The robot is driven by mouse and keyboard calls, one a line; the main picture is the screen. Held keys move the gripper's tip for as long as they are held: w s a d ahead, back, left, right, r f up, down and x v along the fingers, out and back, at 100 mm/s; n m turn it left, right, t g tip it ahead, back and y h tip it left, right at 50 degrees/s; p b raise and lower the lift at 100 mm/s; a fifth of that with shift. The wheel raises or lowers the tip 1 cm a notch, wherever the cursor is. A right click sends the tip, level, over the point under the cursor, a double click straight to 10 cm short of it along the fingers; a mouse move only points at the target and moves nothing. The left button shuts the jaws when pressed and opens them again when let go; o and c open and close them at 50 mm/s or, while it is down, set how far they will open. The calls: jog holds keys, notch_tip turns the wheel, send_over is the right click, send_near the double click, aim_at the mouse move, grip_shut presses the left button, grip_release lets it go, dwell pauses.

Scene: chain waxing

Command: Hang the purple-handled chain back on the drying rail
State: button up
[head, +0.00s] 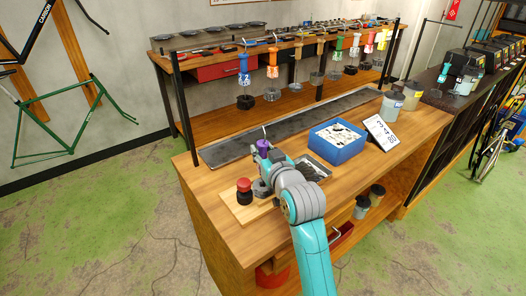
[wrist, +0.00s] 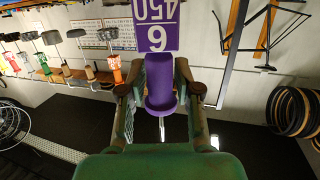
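The purple handle (head: 263,147) shows just above my gripper (head: 262,172), over the front-left of the near wooden bench. In the wrist view, the purple handle (wrist: 160,82) is between the two fingers of my gripper (wrist: 157,92), which look closed against its sides. Its purple tag (wrist: 156,25) reads 6 and 450, upside down. A thin metal hook end sticks out of the handle. The chain itself cannot be made out. The drying rail (head: 225,41) runs between two black posts behind the bench. Several handles with coloured tags hang there, including a blue one (head: 244,68).
A blue box (head: 337,142), a white number card (head: 380,131) and lidded tubs (head: 391,106) stand to the right. A long dark tray (head: 290,128) lies below the hanging chains. Bare floor lies left of the bench.

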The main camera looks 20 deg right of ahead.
aim_at(263, 126)
grip_shut()
jog(key=shift+r, duration=3.15)
jog(key=shift+r, duration=0.9)
